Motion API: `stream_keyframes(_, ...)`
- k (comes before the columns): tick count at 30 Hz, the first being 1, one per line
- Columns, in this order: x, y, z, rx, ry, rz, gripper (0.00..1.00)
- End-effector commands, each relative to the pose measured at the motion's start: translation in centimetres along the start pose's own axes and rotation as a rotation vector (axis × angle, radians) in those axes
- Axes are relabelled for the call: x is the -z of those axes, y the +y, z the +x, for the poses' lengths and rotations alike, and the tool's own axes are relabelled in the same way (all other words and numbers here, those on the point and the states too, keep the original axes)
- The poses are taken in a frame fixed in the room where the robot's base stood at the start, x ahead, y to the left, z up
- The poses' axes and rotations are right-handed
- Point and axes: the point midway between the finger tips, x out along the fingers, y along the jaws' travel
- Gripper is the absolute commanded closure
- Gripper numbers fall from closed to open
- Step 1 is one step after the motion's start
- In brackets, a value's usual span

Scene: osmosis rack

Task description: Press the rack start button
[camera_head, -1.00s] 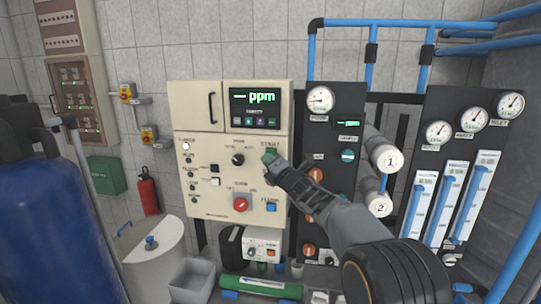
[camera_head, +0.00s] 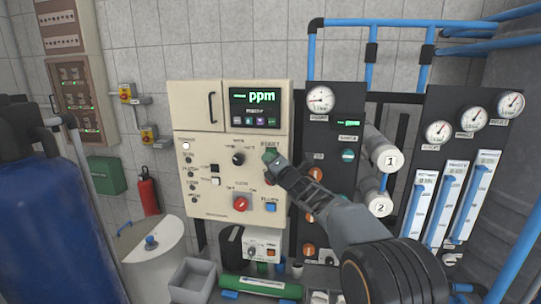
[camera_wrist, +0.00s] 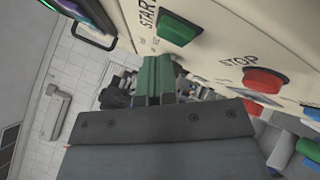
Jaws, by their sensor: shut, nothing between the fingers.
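The green start button (camera_wrist: 178,29) sits on the cream control panel (camera_head: 210,170), under the "START" label in the wrist view. My gripper (camera_wrist: 155,70) is shut and empty, its green-tipped fingers together just in front of the panel, close to the start button. In the wrist view the fingertips are just below the button in the picture; I cannot tell whether they touch it. The red stop button (camera_wrist: 265,80) is to the right in the wrist view.
A red rotary switch (camera_head: 241,203) and a blue button (camera_head: 271,207) are lower on the panel. The lit ppm display (camera_head: 255,108) is above. A gauge panel (camera_head: 335,125) with valves and white filter housings (camera_head: 383,157) stands to the right.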

Motion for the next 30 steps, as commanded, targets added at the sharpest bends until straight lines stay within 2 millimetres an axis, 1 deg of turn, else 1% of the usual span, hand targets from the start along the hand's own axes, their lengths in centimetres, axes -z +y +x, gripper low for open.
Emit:
stream_keyframes(4,-0.2,-0.28,0.27,0.001,0.0,-0.002,1.0)
stream_keyframes(30,-0.51,-0.46,0.64,0.0,0.0,-0.001,1.0)
